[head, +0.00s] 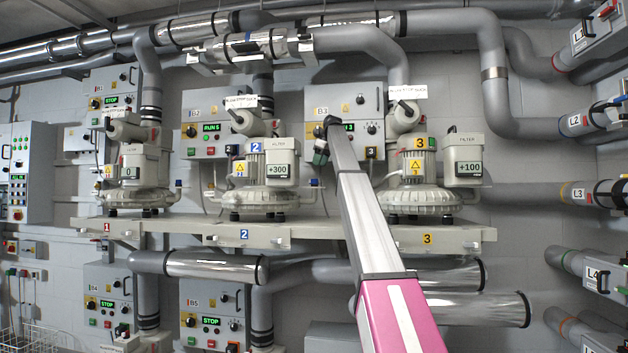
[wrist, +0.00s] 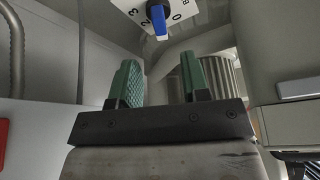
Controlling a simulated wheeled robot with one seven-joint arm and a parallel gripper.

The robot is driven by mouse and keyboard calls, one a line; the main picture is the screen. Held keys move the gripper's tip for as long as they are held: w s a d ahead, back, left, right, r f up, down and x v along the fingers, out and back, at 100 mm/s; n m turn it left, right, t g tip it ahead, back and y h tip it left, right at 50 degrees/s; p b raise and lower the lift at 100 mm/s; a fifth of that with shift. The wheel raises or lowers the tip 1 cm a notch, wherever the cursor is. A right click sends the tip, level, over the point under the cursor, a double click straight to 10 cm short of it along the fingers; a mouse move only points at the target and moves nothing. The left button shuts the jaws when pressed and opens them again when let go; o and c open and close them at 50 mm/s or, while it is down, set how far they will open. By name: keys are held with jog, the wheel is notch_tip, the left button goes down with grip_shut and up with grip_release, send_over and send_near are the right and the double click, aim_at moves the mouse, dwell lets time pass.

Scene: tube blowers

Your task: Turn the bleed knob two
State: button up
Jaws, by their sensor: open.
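A blue knob (wrist: 159,20) sits on a white dial plate (wrist: 181,6) at the top of the wrist view. Dial figures 2 and 3 show left of it and 0 right of it; its exact setting is unclear. My gripper (wrist: 160,80) is open and empty, its green fingers apart. The knob appears beyond the fingertips, between them in the picture, with no contact visible. In the head view my gripper (head: 320,152) is small and partly hidden by my arm, between blower 2 (head: 256,172) and blower 3 (head: 418,168). I cannot make out the knob there.
A ribbed motor housing (wrist: 218,72) stands behind the right finger. Control box B3 (head: 345,101) is behind my arm. The blowers stand on a shelf (head: 290,231); blower 1 (head: 136,160) is at left. Grey pipes run overhead and below. A red part (wrist: 3,140) shows at left.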

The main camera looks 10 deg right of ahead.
aim_at(314, 183)
jog(key=x, duration=0.8)
grip_shut()
